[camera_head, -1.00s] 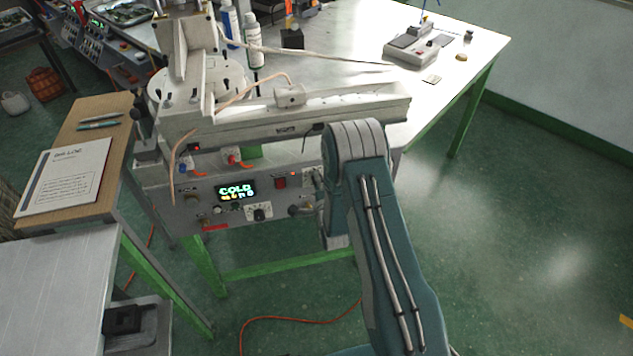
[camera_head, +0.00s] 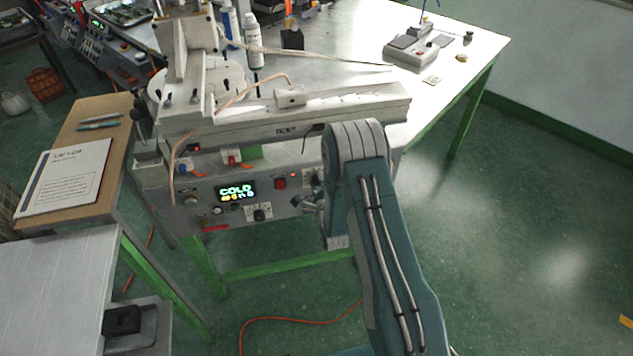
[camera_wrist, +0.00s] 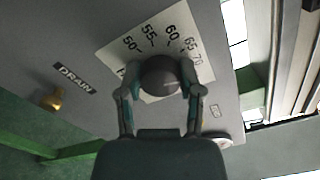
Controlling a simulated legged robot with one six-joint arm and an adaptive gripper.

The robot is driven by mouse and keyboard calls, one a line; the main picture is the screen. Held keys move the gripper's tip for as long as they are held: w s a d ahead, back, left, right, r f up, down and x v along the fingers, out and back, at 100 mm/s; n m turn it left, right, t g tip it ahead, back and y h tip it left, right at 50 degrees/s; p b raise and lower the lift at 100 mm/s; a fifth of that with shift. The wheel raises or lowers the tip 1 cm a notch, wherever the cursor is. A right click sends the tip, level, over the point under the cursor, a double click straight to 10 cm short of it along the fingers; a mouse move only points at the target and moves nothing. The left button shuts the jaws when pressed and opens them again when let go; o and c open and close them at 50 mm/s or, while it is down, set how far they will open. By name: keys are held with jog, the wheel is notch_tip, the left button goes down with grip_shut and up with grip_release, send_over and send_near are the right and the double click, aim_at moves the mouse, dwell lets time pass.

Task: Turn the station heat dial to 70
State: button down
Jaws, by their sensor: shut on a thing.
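The station heat dial (camera_wrist: 159,75) is a dark round knob on a white scale plate (camera_wrist: 140,38) marked 50, 55, 60, 65 and 70 in the wrist view. My gripper (camera_wrist: 160,92) is shut on the dial, one finger on each side of it. The dial's pointer is not clear, so its setting cannot be read. In the head view the station (camera_head: 180,215) has a grey front panel with a lit display (camera_head: 236,192) reading COLD. There my arm hides most of the gripped dial at the panel's right end.
A brass drain fitting (camera_wrist: 52,102) sits left of the dial beside a DRAIN label. A second dial (camera_head: 259,214) and a red switch (camera_head: 280,183) are on the panel. Floor at right is clear.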

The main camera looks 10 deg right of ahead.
jog(key=shift+s+d+f, duration=0.1)
jog(key=shift+f, duration=0.2)
jog(key=shift+c, duration=2.1)
grip_release()
jog(key=shift+o, duration=0.8)
jog(key=shift+r, duration=0.1)
jog(key=s, duration=1.1)
jog(key=shift+s, duration=0.4)
